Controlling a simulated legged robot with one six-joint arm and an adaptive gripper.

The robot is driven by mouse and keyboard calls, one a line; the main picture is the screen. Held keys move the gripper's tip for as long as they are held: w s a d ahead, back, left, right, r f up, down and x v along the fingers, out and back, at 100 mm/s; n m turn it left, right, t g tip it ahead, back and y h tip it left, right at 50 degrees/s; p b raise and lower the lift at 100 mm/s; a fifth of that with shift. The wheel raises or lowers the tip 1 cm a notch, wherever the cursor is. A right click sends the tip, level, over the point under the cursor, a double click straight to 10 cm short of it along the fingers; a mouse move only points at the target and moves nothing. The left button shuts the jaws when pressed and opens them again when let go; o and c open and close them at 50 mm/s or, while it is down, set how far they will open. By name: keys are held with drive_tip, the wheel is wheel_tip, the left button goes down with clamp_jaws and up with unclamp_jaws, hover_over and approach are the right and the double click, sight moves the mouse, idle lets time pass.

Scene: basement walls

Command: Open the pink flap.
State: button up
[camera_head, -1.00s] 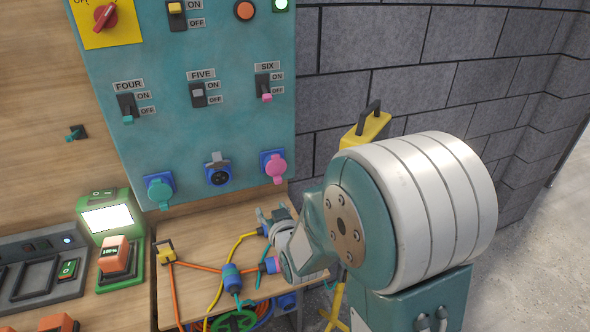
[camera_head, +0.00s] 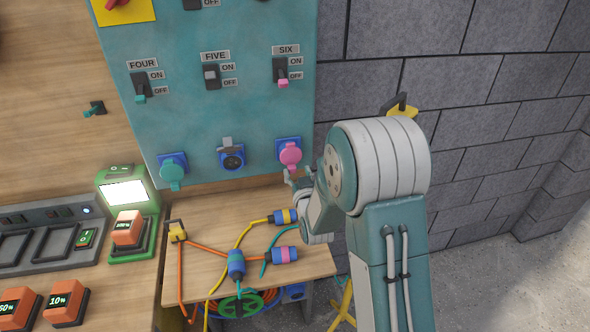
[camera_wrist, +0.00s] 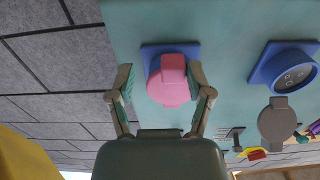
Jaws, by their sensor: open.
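The pink flap (camera_head: 290,153) is a round cover with a tab, shut over the blue socket at the right end of the socket row on the teal panel. It also shows in the wrist view (camera_wrist: 168,82), near the middle. My gripper (camera_head: 295,178) is just below the flap in the head view. In the wrist view my open gripper (camera_wrist: 160,78) has one finger on each side of the flap, with nothing held. I cannot tell whether the fingers touch the flap.
Left of the flap are an open grey-flapped socket (camera_head: 232,160) and a shut teal-flapped socket (camera_head: 173,168). A grey block wall (camera_head: 480,110) stands at right.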

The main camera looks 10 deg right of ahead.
drive_tip(key=shift+w+a, duration=0.25)
drive_tip(key=shift+w, duration=0.5)
drive_tip(key=shift+w+a, duration=0.1)
drive_tip(key=shift+a, duration=0.65)
drive_tip(key=shift+d, duration=0.3)
drive_tip(key=c, duration=0.9)
drive_tip(key=shift+d, duration=0.25)
clamp_jaws()
drive_tip(key=shift+a, duration=0.1)
drive_tip(key=shift+a+r, duration=0.1)
